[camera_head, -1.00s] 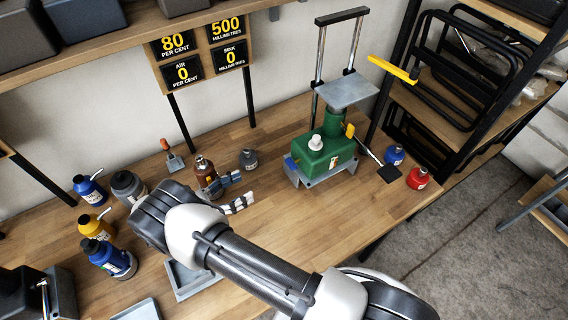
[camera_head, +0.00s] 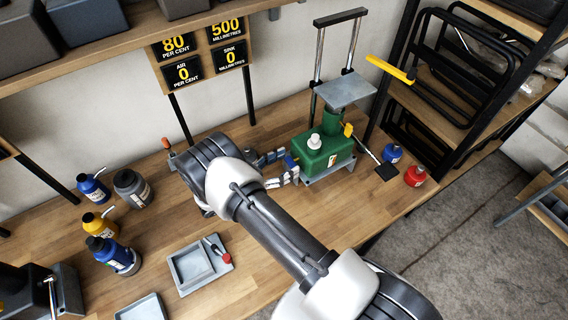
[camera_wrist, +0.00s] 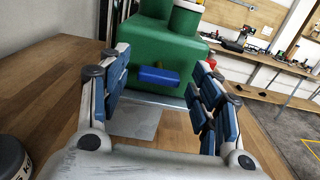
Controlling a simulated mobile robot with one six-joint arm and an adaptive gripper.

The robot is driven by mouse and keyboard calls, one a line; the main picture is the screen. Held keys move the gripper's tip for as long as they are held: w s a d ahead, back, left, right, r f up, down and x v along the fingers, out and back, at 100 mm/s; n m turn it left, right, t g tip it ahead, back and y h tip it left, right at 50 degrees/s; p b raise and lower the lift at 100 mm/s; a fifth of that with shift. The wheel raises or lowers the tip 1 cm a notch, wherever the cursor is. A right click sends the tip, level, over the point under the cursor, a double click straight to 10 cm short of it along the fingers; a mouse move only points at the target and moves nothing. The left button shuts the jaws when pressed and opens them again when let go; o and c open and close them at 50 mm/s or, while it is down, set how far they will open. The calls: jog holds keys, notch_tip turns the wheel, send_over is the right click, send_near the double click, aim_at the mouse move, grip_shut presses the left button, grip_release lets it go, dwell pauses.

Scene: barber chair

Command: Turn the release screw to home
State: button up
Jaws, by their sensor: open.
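The green hydraulic unit (camera_head: 322,158) stands on a grey base plate on the bench, under a small grey platform (camera_head: 346,90). A blue bar-shaped knob (camera_wrist: 158,76), which looks like the release screw, sticks out of its side and lies about level in the wrist view. A bit of its blue shows in the head view (camera_head: 289,160). My gripper (camera_wrist: 160,92) is open and empty. Its blue-padded fingers stand to the left and right of the knob in the wrist view, nearer the camera, with no visible contact. The finger tips (camera_head: 281,167) are close beside the green unit in the head view.
Several bottles and a grey tray (camera_head: 180,279) are on the left bench. Signs (camera_head: 204,57) read 80, 500, air 0 and sink 0.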

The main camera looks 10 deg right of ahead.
jog(key=c, duration=1.1)
jog(key=shift+o, duration=0.2)
jog(key=shift+m+b, duration=0.3)
jog(key=shift+b, duration=0.05)
jog(key=m+b, duration=1)
jog(key=m, duration=0.1)
jog(key=m+b, duration=0.5)
jog(key=m, duration=0.1)
jog(key=shift+s+f, duration=0.2)
jog(key=shift+f, duration=0.05)
jog(key=shift+m, duration=0.3)
